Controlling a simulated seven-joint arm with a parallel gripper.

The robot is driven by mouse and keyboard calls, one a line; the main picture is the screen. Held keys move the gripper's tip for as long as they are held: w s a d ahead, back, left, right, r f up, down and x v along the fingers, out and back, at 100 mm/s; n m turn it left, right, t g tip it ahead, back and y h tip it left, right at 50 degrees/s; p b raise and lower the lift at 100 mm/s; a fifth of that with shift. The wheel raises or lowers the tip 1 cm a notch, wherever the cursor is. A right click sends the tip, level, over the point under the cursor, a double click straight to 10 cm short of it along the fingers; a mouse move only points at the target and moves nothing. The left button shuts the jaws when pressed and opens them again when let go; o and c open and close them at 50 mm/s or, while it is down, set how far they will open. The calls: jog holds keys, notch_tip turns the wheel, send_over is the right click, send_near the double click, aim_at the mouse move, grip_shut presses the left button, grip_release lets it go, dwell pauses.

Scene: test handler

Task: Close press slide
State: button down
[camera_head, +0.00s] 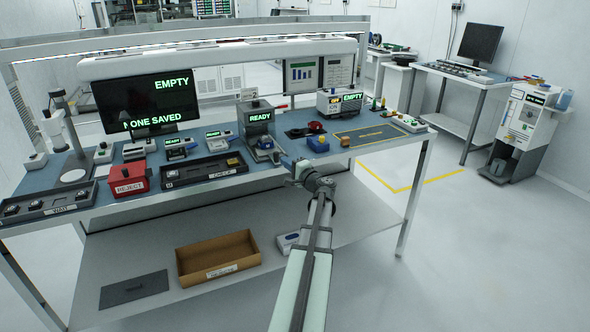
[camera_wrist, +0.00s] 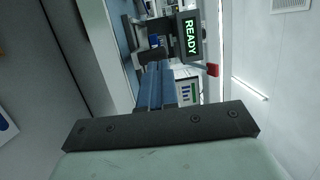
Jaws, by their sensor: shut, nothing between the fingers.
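The press (camera_head: 257,122) is a grey boxy unit with a green READY display, standing at the middle of the bench. Its slide (camera_head: 266,153) appears to stick out at the front, low down. How far it is out cannot be told. My gripper (camera_head: 288,163) is in front of the slide, a little to its right, at the bench's front edge. Whether it touches the slide cannot be told. In the wrist view the blue fingers (camera_wrist: 156,82) are together and empty, pointing towards the press (camera_wrist: 187,40), which shows sideways there with its READY display.
A black tray (camera_head: 205,171) and a red reject bin (camera_head: 128,178) stand left of the press. A blue block (camera_head: 318,144) and a yellow-outlined mat (camera_head: 371,136) lie to the right. An open cardboard box (camera_head: 218,256) sits on the lower shelf. Free room lies before the bench.

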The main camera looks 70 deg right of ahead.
jog(key=shift+x, duration=1.3)
jog(key=w+d, duration=0.3)
jog(key=shift+s+a, duration=0.1)
jog(key=shift+a, duration=0.1)
